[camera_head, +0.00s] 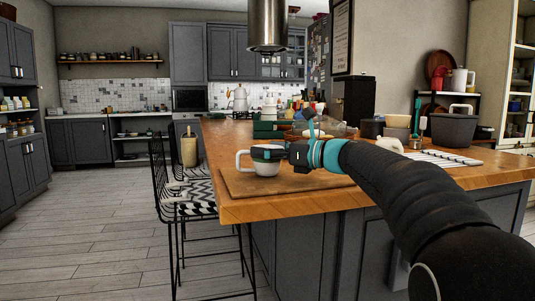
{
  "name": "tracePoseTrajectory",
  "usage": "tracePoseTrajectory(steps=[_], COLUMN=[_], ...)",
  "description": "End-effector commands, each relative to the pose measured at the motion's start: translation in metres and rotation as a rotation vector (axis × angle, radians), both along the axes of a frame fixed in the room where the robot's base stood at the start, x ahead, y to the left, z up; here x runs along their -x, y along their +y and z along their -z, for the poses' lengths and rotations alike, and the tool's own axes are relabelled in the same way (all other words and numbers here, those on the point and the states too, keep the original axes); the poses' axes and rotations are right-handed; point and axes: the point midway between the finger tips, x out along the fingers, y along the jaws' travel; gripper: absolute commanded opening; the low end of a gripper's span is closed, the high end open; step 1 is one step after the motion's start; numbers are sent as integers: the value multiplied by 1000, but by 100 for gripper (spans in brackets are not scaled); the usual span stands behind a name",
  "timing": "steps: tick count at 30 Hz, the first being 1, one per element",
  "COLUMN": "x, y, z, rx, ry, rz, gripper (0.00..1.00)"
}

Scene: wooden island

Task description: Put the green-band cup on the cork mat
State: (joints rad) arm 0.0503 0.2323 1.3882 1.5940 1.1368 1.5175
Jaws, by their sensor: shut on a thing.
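The green-band cup (266,168) is white with a dark green band near its rim and a handle on its left side. It is upright over the left part of the cork mat (238,187), near the island's left corner. I cannot tell whether its base touches the mat. My gripper (283,153) comes in from the right and is shut on the cup's right side near the rim. The fingertips are small and partly hidden, and my arm covers the mat's right part.
The wooden island top (290,204) has a bare front strip. Behind the cup are dark green boxes (268,130). Black stools (185,190) stand left of the island.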

Motion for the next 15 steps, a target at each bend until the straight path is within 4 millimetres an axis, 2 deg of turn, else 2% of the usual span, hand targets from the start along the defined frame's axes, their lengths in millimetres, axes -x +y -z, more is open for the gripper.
tracePoseTrajectory(steps=[12, 13, 14, 15], x=[0, 0, 0, 0], y=[0, 0, 0, 0], z=[6, 6, 6, 6], rx=[0, 0, 0, 0], ry=[-1, -1, -1, -1], rz=[0, 0, 0, 0], gripper=[49, 95, 100, 100])
